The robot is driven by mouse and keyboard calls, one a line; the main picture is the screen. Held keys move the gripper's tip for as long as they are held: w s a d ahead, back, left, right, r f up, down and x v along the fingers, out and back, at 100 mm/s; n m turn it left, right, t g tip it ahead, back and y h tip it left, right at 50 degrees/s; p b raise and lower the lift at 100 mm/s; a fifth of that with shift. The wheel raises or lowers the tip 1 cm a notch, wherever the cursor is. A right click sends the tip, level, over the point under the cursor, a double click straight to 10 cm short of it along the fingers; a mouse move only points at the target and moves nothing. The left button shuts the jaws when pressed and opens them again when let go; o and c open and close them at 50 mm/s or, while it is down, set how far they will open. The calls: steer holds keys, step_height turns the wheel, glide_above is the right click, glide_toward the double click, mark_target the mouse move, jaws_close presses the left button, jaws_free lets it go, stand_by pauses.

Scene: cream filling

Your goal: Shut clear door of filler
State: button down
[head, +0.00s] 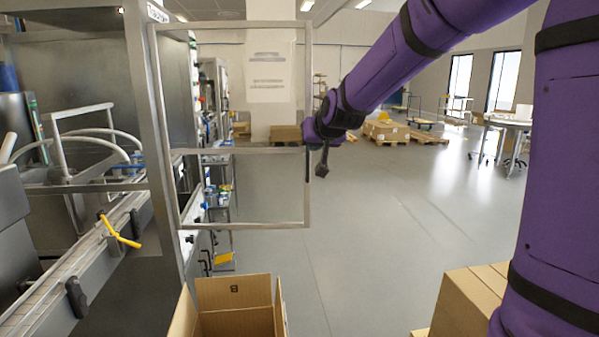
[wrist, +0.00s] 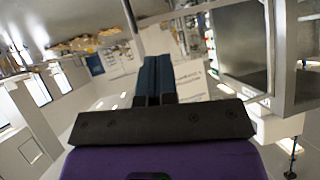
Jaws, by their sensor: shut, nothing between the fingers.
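The clear door (head: 308,100) of the filler (head: 140,80) stands swung open, its metal-framed panel reaching out to the right from the machine's post. A dark handle strip (head: 307,165) shows on its free edge. My gripper (head: 321,170) is just right of that edge, pointing down in the head view; whether it touches the door I cannot tell. In the wrist view my gripper's two dark fingers (wrist: 157,80) are together and empty. Metal frame bars (wrist: 180,13) show just beyond them, with the filler's opening to the right.
An open cardboard box (head: 235,322) stands below the door, and stacked boxes (head: 470,300) are at lower right. A conveyor (head: 75,265) with a yellow lever (head: 120,233) runs along the left.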

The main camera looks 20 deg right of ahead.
steer(key=w+d+f+t+h, duration=0.15)
steer(key=w+f, duration=0.25)
steer(key=w, duration=0.6)
steer(key=m+t+h, duration=0.2)
steer(key=t+h, duration=0.2)
glide_toward(300, 168)
steer(key=x, duration=0.7)
steer(key=shift+w, duration=0.3)
steer(key=shift+w, duration=0.1)
